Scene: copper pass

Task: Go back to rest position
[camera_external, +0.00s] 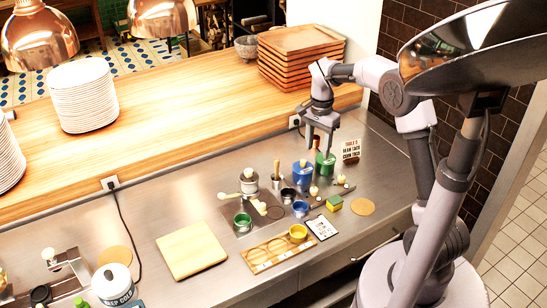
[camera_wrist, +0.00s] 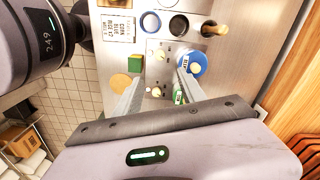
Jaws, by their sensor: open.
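My gripper (camera_external: 319,146) hangs over the back right of the steel counter with its two fingers pointing down and spread apart, nothing between them. In the wrist view my gripper (camera_wrist: 161,74) also shows open, with a gap between the fingertips over the counter. A blue lidded pot (camera_external: 303,174) and a green pot (camera_external: 325,167) stand below the fingers in the external view. In the wrist view the blue pot (camera_wrist: 192,62) is beside the right fingertip. I cannot tell the exact height of the fingers above the pots.
A small sign (camera_external: 351,151) stands right of the gripper. A wooden tray stack (camera_external: 300,55) and plates (camera_external: 83,95) rest on the raised wooden shelf (camera_external: 190,105). A green-and-yellow block (camera_external: 334,203), a cutting board (camera_external: 191,251) and a wooden holder (camera_external: 276,252) lie nearer the front.

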